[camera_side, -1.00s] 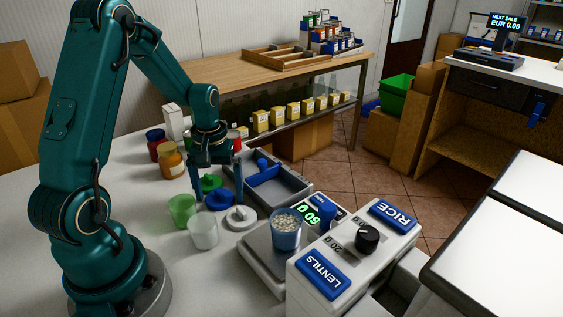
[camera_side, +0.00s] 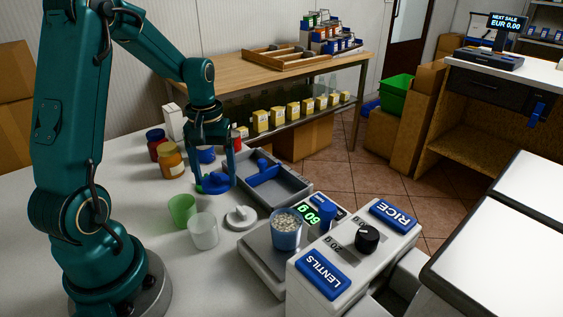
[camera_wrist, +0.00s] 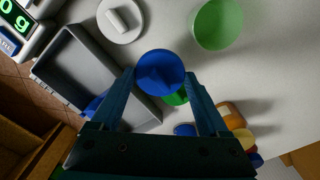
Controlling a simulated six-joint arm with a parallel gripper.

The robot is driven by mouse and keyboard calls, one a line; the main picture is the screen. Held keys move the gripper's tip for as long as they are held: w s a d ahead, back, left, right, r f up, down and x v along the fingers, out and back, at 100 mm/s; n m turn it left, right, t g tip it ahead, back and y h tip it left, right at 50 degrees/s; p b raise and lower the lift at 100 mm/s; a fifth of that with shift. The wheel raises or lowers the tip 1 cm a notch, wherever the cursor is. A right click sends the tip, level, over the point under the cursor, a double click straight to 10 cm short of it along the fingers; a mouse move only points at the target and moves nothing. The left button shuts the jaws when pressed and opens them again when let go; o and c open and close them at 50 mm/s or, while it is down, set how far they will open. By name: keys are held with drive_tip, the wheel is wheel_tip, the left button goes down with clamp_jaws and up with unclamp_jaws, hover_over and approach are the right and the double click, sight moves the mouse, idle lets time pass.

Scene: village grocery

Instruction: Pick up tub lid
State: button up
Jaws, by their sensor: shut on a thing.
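My gripper (camera_side: 217,187) is shut on the blue lid (camera_side: 213,184) and holds it by its edges, seemingly just above the counter. In the wrist view the blue lid (camera_wrist: 160,70) sits between the two fingertips (camera_wrist: 160,78). A white lid with a raised grip (camera_side: 241,217) lies flat on the counter to the right. A blue tub (camera_side: 286,230) with pale grains stands on the scale, its top uncovered.
A green tub (camera_side: 182,210) and a clear tub (camera_side: 203,231) stand in front. A grey tray (camera_side: 285,184) holds a blue scoop (camera_side: 264,172). Jars (camera_side: 170,160) stand behind left. The scale and the rice and lentils dispenser (camera_side: 350,250) are at right.

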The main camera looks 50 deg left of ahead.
drive_tip(key=s+a+r, duration=0.6)
drive_tip(key=s, duration=0.3)
drive_tip(key=w+d+r+m, duration=0.4)
drive_tip(key=w+d+m, duration=0.1)
drive_tip(key=w+d, duration=0.55)
drive_tip(key=d+r+m, duration=0.1)
drive_tip(key=d+m, duration=0.6)
drive_tip(key=d, duration=0.9)
drive_tip(key=shift+w+d+f, duration=0.1)
drive_tip(key=shift+w+f, duration=0.05)
drive_tip(key=shift+f, duration=1.15)
drive_tip(key=shift+w+d+f, duration=0.1)
drive_tip(key=shift+w+f, duration=0.05)
drive_tip(key=shift+f, duration=1.15)
drive_tip(key=shift+f, duration=0.45)
